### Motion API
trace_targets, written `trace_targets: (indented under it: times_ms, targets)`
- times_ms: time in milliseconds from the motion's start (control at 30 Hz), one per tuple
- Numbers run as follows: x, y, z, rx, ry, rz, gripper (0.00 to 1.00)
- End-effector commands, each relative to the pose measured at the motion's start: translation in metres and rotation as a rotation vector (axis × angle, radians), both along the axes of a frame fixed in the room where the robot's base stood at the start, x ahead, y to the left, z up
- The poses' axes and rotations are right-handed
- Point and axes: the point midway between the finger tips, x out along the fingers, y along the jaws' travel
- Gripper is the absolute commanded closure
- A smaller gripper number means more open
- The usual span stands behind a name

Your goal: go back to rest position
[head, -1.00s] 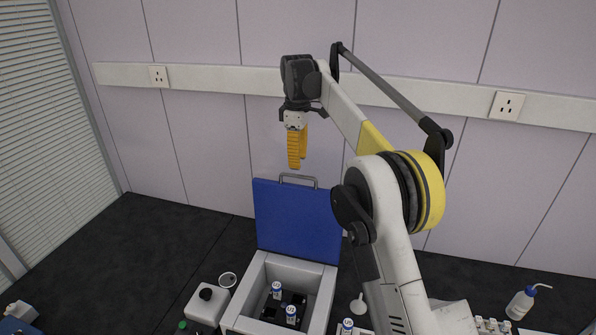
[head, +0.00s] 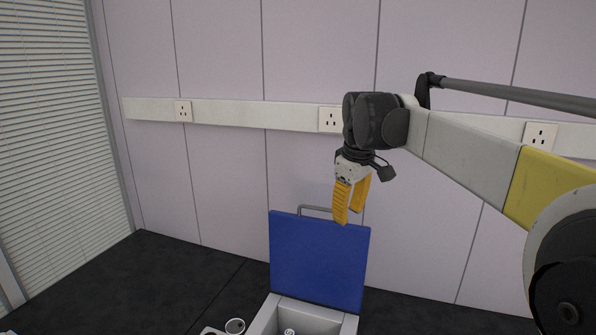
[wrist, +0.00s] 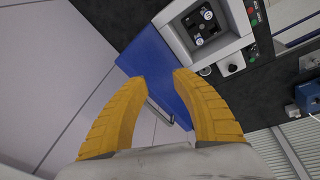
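My gripper (head: 349,220) hangs from my raised arm in the head view, in front of the wall and near the top edge of the blue lid. Its two yellow fingers point down. In the wrist view my gripper (wrist: 160,78) shows its fingertips apart with nothing between them, so it is open and empty.
The blue lid (head: 318,262) of the white box (head: 263,322) stands open with a metal handle (head: 316,209). Vials (wrist: 207,14) sit inside the box in the wrist view. The dark bench (head: 130,280) is clear at left.

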Motion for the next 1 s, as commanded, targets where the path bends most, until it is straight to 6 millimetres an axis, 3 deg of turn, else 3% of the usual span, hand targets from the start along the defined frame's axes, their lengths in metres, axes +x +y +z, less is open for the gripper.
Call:
trace_targets:
  times_ms: [33, 267, 400, 600, 700, 800, 1000]
  targets:
    - [-0.024, -0.008, -0.022, 0.014, -0.025, -0.052, 0.68]
    - [-0.124, -0.037, -0.094, 0.099, -0.145, -0.296, 0.68]
    - [-0.187, -0.051, -0.158, 0.162, -0.216, -0.441, 0.68]
    - [-0.259, -0.064, -0.253, 0.248, -0.303, -0.613, 0.68]
    - [-0.279, -0.067, -0.285, 0.280, -0.331, -0.667, 0.68]
    - [-0.290, -0.069, -0.303, 0.299, -0.346, -0.699, 0.68]
    - [-0.294, -0.070, -0.306, 0.308, -0.353, -0.711, 0.68]
